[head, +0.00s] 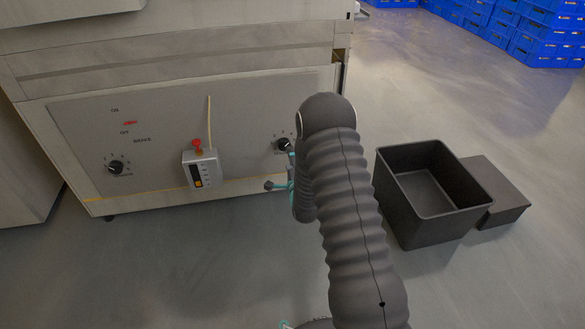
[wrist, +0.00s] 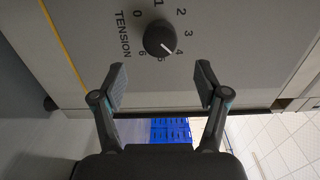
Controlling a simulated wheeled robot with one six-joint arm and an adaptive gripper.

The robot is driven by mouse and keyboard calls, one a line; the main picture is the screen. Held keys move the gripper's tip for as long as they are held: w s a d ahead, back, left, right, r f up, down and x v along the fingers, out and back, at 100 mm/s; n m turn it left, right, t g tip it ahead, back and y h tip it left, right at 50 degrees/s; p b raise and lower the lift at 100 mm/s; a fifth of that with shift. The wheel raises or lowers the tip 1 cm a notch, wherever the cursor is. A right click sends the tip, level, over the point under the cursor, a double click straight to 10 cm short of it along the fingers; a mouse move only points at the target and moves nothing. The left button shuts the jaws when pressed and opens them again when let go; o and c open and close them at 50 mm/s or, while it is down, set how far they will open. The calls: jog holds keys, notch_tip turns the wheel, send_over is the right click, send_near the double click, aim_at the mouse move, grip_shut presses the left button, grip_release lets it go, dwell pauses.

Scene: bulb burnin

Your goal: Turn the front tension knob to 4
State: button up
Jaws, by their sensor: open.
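The tension knob (wrist: 159,38) is a round black dial on the grey front panel, with numbers 0 to 6 around it and the word TENSION beside it. Its white mark points toward the lower right in the wrist view, at about the 4. In the head view the knob (head: 283,144) is at the panel's right end, partly hidden by my arm. My gripper (wrist: 161,82) is open and empty. Its fingertips are on either side of the knob's line but short of it, and seem not to touch it. In the head view my arm hides most of the gripper.
Another black knob (head: 116,168) is at the panel's left, below a red switch (head: 130,122). A grey box with a red button (head: 200,169) hangs between the knobs. An open dark bin (head: 420,190) and a low dark block (head: 505,195) stand on the floor to the right.

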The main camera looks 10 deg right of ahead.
jog(key=shift+s, duration=2.2)
